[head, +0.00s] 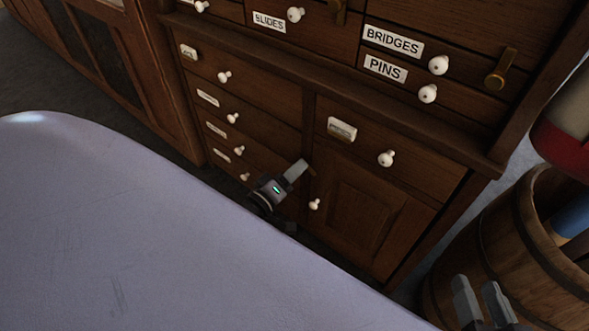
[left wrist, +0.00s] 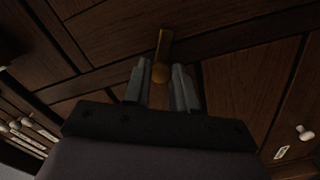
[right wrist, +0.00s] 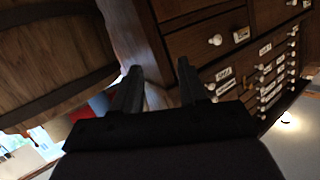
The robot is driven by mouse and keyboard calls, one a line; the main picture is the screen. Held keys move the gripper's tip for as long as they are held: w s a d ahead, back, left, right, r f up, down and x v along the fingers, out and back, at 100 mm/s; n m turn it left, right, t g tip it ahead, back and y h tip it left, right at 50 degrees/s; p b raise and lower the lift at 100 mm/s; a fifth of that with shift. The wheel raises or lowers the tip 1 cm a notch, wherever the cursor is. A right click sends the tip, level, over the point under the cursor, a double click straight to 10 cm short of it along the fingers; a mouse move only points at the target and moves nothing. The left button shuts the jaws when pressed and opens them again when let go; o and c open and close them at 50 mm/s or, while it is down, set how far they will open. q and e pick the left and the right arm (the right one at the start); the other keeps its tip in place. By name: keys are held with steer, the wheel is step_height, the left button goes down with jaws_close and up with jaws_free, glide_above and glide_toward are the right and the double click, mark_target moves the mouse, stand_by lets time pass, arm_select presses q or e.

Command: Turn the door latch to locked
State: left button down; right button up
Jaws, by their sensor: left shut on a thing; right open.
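The lower right cabinet door (head: 372,208) is a dark wood panel with a small white knob (head: 315,204). The brass door latch (left wrist: 164,45) shows in the left wrist view as a short bar with a rounded end between my left gripper's fingers (left wrist: 160,82). In the head view my left gripper (head: 299,170) is at the door's left edge, above the white knob, and mostly hides the latch. It is shut on the latch. My right gripper (head: 483,297) is open and empty, low at the right in front of the barrel; its fingers show in the right wrist view (right wrist: 160,80).
Drawers with white knobs and labels surround the door. A wooden barrel (head: 535,250) stands at the right, close to my right gripper. A pale lilac surface (head: 150,240) fills the lower left.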

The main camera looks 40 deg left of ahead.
arm_select(q)
steer(key=shift+f+n+b, duration=0.1)
steer(key=shift+n+b, duration=0.4)
steer(key=shift+n, duration=2.5)
arm_select(e)
steer(key=shift+s+d+r+t, duration=0.1)
steer(key=shift+d+r+t, duration=0.15)
steer(key=shift+d+t, duration=0.1)
steer(key=shift+f, duration=0.1)
arm_select(q)
steer(key=c, duration=0.9)
jaws_free()
steer(key=shift+c, duration=0.2)
